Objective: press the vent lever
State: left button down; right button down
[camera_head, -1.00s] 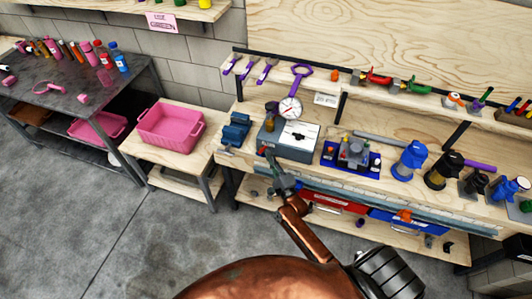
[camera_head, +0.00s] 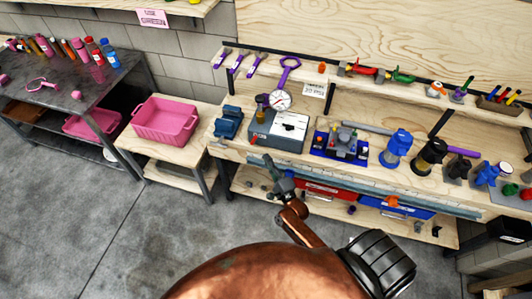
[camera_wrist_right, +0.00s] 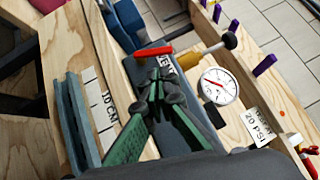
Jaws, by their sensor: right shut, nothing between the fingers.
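The grey test box (camera_head: 287,131) stands on the workbench, with a round dial gauge (camera_head: 280,101) at its back edge. A red lever (camera_head: 252,138) sits at its front left end. It shows larger in the right wrist view (camera_wrist_right: 153,50), where it lies across the picture just beyond my fingertips. My right gripper (camera_head: 268,160) is in front of the bench edge, close to the box's front left corner. Its green fingers (camera_wrist_right: 158,80) are shut and empty, pointing toward the lever; a gap shows between them and the lever. My left gripper is not in view.
A blue vise (camera_head: 228,122) stands left of the box. A yellow-brown handle with a dark knob (camera_wrist_right: 205,50) rises behind the lever. A blue-based fixture (camera_head: 340,146) stands to the right. A pink bin (camera_head: 165,122) sits on the low side table.

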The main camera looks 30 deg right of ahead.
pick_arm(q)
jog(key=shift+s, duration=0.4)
pick_arm(e)
jog(key=shift+s+a+f, duration=0.1)
jog(key=shift+s+f, duration=0.05)
jog(key=shift+s, duration=0.4)
jog(key=shift+s+a+f, duration=0.1)
jog(key=shift+s, duration=0.45)
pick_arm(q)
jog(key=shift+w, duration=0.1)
pick_arm(e)
jog(key=shift+f, duration=0.1)
